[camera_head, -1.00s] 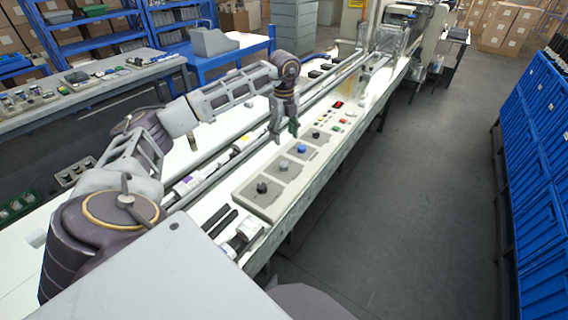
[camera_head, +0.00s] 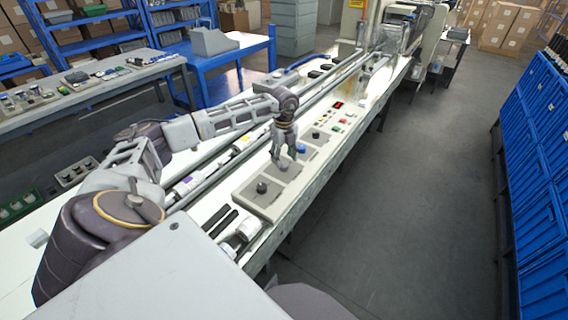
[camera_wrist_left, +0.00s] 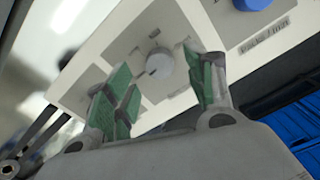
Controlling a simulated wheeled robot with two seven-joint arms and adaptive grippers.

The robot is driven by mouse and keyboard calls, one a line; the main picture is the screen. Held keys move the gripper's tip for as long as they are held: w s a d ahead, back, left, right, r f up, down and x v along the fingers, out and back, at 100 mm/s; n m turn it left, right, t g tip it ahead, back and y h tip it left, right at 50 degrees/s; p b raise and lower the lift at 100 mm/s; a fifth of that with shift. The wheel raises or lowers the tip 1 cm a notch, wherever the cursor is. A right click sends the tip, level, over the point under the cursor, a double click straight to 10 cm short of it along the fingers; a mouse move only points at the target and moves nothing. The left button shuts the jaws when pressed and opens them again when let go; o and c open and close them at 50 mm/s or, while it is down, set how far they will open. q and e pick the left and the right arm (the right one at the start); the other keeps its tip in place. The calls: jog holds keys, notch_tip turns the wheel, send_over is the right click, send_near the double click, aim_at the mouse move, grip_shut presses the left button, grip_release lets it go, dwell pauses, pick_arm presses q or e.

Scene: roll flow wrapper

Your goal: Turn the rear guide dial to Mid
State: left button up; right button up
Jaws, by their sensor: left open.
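The control panel (camera_head: 262,207) lies along the near side of the machine, with several dials in a row. My left gripper (camera_head: 285,162) points down over the panel between a black dial (camera_head: 262,187) and a blue dial (camera_head: 301,148). In the left wrist view, the open green-padded fingers (camera_wrist_left: 160,92) stand on either side of a light grey dial (camera_wrist_left: 157,63), apparently with space around it. The grey dial is hidden in the head view. I cannot read which dial is the rear guide.
Another black dial (camera_head: 315,134) sits farther along the panel, before small buttons and a red display (camera_head: 338,105). Long rails (camera_head: 225,167) run behind the panel. Two black bars (camera_head: 220,217) lie at its near end. Blue crates (camera_head: 535,190) stand across the clear aisle.

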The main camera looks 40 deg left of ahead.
aim_at(284, 164)
pick_arm(q)
jog(key=shift+f, duration=1.7)
jog(key=c, duration=1.1)
jog(key=shift+o, duration=0.2)
